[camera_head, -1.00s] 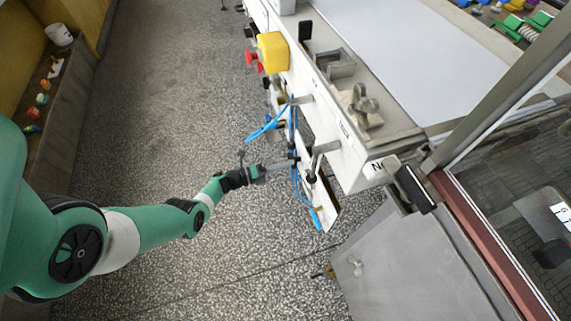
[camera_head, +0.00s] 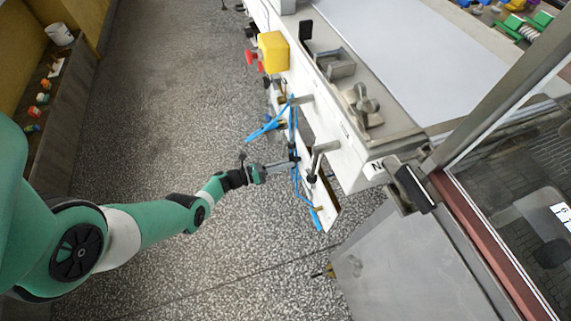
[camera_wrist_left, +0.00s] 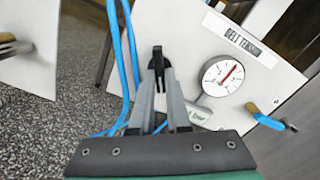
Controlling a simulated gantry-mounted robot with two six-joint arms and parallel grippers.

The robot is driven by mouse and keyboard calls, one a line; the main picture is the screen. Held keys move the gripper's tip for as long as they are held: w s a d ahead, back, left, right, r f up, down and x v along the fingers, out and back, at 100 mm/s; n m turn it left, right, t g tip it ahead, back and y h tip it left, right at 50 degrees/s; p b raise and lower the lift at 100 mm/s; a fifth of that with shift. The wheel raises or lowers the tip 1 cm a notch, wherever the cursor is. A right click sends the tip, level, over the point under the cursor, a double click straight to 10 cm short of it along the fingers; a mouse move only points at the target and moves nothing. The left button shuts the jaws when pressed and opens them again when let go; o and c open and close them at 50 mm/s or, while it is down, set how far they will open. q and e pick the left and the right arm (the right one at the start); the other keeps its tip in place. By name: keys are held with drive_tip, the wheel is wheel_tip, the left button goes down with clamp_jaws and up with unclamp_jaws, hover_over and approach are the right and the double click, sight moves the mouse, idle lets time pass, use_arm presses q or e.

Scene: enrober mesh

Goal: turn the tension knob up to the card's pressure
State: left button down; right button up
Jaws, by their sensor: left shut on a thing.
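In the left wrist view a white panel (camera_wrist_left: 178,22) is labelled BELT TENSION (camera_wrist_left: 238,40). A round gauge (camera_wrist_left: 222,75) with a red needle pointing to the upper right is on it. A small pale card (camera_wrist_left: 198,113) with print too small to read for sure sits below the gauge, partly behind a finger. My left gripper (camera_wrist_left: 158,72) is shut on the black tension knob (camera_wrist_left: 157,52), left of the gauge; the fingers hide part of it. In the head view the left gripper (camera_head: 292,162) reaches the machine's side panel. My right gripper is not in view.
Blue hoses (camera_wrist_left: 118,45) run close left of the fingers, and a blue pipe with a brass fitting (camera_wrist_left: 262,116) is at the right. In the head view a yellow box (camera_head: 273,52) with red buttons sticks out farther along the machine. The speckled floor (camera_head: 165,110) is clear.

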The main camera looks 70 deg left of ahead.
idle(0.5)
use_arm(q)
drive_tip(key=c, duration=0.9)
unclamp_jaws()
drive_tip(key=s, duration=0.4)
drive_tip(key=s+p, duration=0.1)
drive_tip(key=s, duration=0.6)
drive_tip(key=shift+s+a, duration=0.3)
drive_tip(key=shift+a, duration=0.05)
